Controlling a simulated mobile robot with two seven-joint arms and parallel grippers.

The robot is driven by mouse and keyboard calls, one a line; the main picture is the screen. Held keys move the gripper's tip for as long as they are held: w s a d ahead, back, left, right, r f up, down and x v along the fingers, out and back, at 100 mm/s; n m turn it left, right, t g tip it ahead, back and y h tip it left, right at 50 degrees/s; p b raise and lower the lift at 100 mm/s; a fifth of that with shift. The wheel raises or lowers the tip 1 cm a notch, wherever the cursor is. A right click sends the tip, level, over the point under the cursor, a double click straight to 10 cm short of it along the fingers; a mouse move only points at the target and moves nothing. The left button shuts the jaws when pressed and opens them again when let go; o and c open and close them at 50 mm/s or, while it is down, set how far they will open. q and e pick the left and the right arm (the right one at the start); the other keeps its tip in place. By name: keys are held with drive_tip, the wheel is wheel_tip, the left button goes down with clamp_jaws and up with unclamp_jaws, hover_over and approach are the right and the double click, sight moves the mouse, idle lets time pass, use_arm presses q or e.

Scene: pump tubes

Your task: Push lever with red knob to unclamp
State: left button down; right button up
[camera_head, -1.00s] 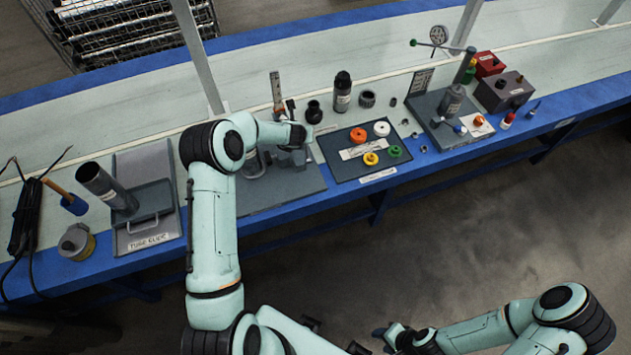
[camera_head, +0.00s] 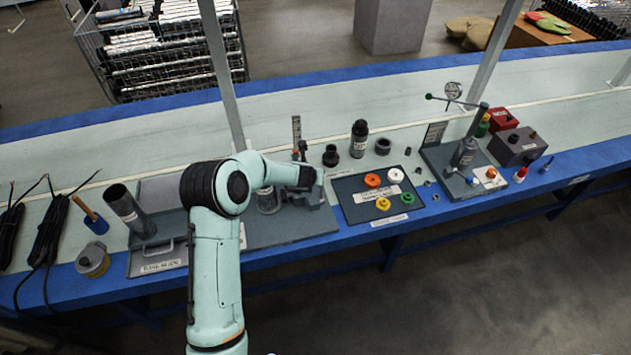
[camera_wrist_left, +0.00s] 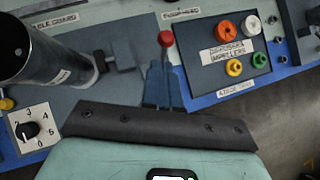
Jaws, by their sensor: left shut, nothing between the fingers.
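The red knob (camera_wrist_left: 166,39) shows in the left wrist view on top of a short red-tipped lever. My left gripper (camera_wrist_left: 162,68) is shut and empty, with its bluish fingers just below the knob in that view. I cannot tell whether the fingertips touch the lever. A dark grey cylinder (camera_wrist_left: 45,62) stands to the left, with a grey clamp piece (camera_wrist_left: 115,60) beside it. In the head view my left arm reaches over this fixture and hides the knob. My right gripper is out of view.
A dark tray with orange, white, yellow and green rings (camera_head: 372,180) lies right of the fixture. A slanted tube (camera_head: 128,208) stands on the left. A numbered dial (camera_wrist_left: 30,130) shows in the wrist view.

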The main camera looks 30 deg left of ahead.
use_arm(q)
drive_tip(key=r, duration=0.1)
drive_tip(key=s+r, duration=0.1)
drive_tip(key=r, duration=0.1)
drive_tip(key=s+r+p, duration=0.1)
drive_tip(key=shift+a+r, duration=0.15)
drive_tip(key=shift+r, duration=0.25)
drive_tip(key=shift+f, duration=0.1)
drive_tip(key=s+d+f+m+g+h, duration=0.2)
drive_tip(key=s+d+f+m, duration=0.55)
drive_tip(key=f+m, duration=0.25)
drive_tip(key=s+d+f+m+g+h, duration=0.1)
drive_tip(key=s+d+f+m+g, duration=0.1)
drive_tip(key=s+d+f+m, duration=0.7)
drive_tip(key=s+d+f+m+g+h, duration=0.1)
drive_tip(key=s+d+f+m+g, duration=0.1)
drive_tip(key=s+d+m, duration=0.3)
drive_tip(key=s+d+f+m+g+h, duration=0.1)
drive_tip(key=s+d+m, duration=0.4)
drive_tip(key=s+m, duration=0.7)
wheel_tip(320, 180, down, 2)
drive_tip(key=shift+s+d+f+m+g+h, duration=0.1)
drive_tip(key=shift+s+d+m+g+h, duration=0.1)
drive_tip(key=shift+m+g+h, duration=0.35)
